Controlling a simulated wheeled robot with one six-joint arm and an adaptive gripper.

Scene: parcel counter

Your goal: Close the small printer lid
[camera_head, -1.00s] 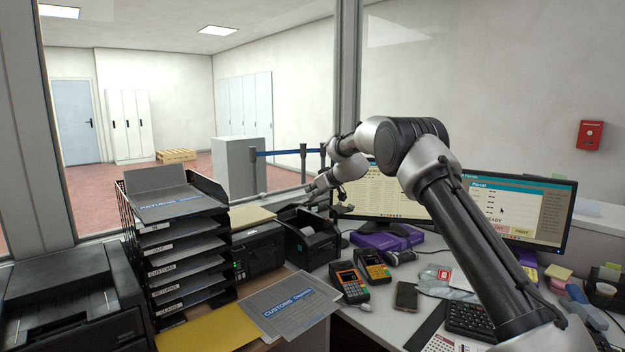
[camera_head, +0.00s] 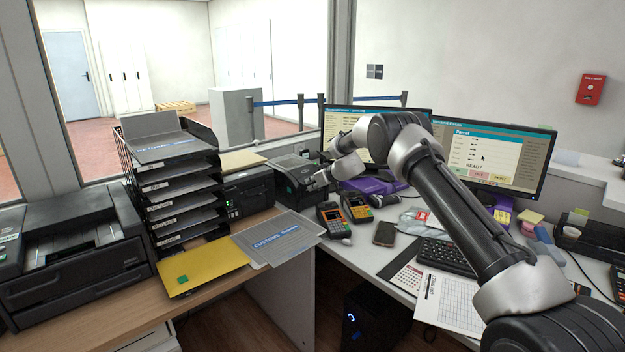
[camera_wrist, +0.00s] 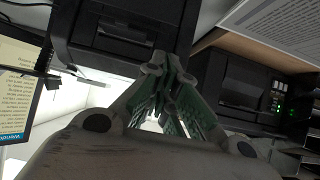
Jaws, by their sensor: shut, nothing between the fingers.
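The small printer (camera_head: 294,178) is a black box at the back of the counter, left of the monitors. Its greyish top (camera_head: 290,163) looks level, as with the lid down, but my gripper and the small size make this hard to be sure of. My gripper (camera_head: 320,181) is at the printer's right side in the head view. In the wrist view the fingertips of my gripper (camera_wrist: 155,66) are together and empty, near the black front of the printer (camera_wrist: 120,38). I cannot tell whether they touch it.
A second black device with green lights (camera_head: 246,192) stands to the left, beside the tray stack (camera_head: 180,190). Card terminals (camera_head: 333,218), purple boxes (camera_head: 372,187) and monitors (camera_head: 495,160) crowd the right. Grey customs folders (camera_head: 275,240) lie in front.

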